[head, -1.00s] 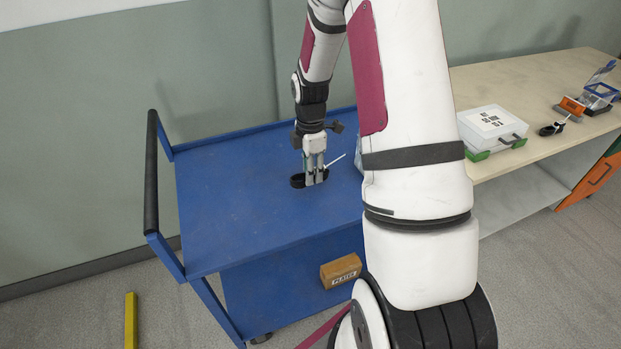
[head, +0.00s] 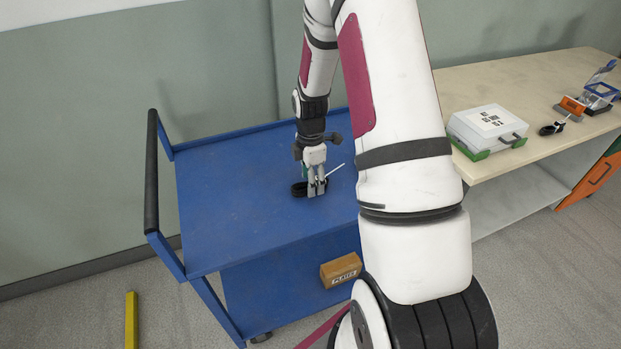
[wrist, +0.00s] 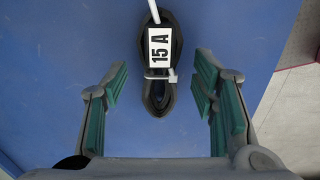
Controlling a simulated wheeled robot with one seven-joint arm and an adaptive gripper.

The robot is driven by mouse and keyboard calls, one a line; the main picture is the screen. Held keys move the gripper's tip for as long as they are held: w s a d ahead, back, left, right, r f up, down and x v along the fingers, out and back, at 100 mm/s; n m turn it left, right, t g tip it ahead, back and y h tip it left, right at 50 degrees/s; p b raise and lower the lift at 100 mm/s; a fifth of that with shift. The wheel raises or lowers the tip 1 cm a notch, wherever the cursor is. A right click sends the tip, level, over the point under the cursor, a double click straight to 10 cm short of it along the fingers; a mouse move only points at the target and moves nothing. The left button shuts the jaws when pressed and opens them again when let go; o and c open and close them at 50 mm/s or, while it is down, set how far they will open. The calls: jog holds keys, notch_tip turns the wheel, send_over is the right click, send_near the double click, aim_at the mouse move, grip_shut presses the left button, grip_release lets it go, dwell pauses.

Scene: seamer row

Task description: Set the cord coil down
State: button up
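The cord coil (head: 299,189) is a black loop on the blue cart top, partly hidden by my gripper (head: 317,188) in the head view. In the wrist view the coil (wrist: 160,98) carries a white tag reading "15 A" (wrist: 159,48) and a pale tie. My gripper is open there, its green-padded fingers standing apart on both sides of the coil with blue surface showing in each gap. The coil appears to rest on the cart top (head: 240,220), with the fingers low around it.
The cart has a raised rim and a black handle (head: 151,175) at left; its top is otherwise mostly clear. A brown box (head: 341,270) sits lower at its front. A bench at right holds a white case (head: 487,128) and an orange item (head: 572,105).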

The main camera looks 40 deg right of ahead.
jog(key=s+a+r+m, duration=0.1)
jog(key=a+r, duration=0.1)
jog(key=r, duration=0.8)
jog(key=s+a+r+m, duration=0.1)
jog(key=a+r+m, duration=0.15)
jog(key=r, duration=0.75)
jog(key=s+a+r+m+t, duration=0.2)
jog(key=s+a+r+m, duration=0.3)
jog(key=s, duration=0.5)
jog(key=s+a+r+m+t, duration=0.2)
jog(key=s+a+r+m, duration=0.4)
jog(key=s+a, duration=0.3)
jog(key=shift+s+a+r, duration=0.3)
jog(key=shift+s+a, duration=0.1)
jog(key=shift+s, duration=0.4)
